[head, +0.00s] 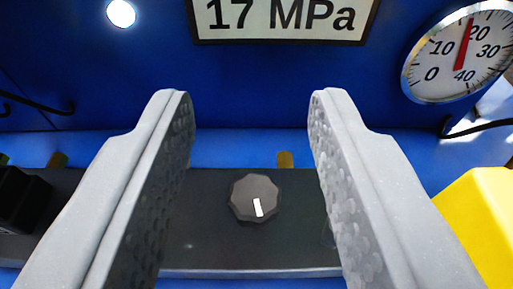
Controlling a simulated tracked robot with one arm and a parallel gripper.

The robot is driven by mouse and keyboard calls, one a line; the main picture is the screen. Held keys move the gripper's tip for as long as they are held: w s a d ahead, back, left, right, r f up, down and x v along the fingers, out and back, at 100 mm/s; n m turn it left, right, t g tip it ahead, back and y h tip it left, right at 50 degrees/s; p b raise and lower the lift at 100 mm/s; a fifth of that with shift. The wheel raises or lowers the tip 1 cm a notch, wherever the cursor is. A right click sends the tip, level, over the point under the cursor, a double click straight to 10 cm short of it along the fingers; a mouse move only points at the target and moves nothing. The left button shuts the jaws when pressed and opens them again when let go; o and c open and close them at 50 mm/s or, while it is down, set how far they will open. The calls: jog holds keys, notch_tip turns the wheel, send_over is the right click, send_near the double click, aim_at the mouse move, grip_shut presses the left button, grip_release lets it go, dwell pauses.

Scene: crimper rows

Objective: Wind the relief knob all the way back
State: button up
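The relief knob (254,198) is a dark grey, many-sided knob on a dark block (225,250) in the middle of the head view. Its white pointer mark is toward the bottom, slightly right of centre. My gripper (248,115) is open, with one grey finger on each side of the knob in the picture. There is a clear gap between each finger and the knob, and I see no contact. How far the fingertips are above or in front of the knob is hard to tell.
A label (283,18) reading "17 MPa" is on the blue panel (270,90). A round gauge (459,52) at upper right has a red needle a little short of 20. A yellow block (480,225) stands at right, and a black part (20,200) at left.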

jog(key=o, duration=0.3)
jog(key=shift+o, duration=1)
jog(key=shift+r, duration=0.15)
notch_tip(320, 180, up, 3)
jog(key=m+g+p, duration=1.2)
jog(key=g+p, duration=0.3)
jog(key=p, duration=2.3)
send_over(259, 191)
notch_tip(259, 191, down, 14)
jog(key=shift+p, duration=0.65)
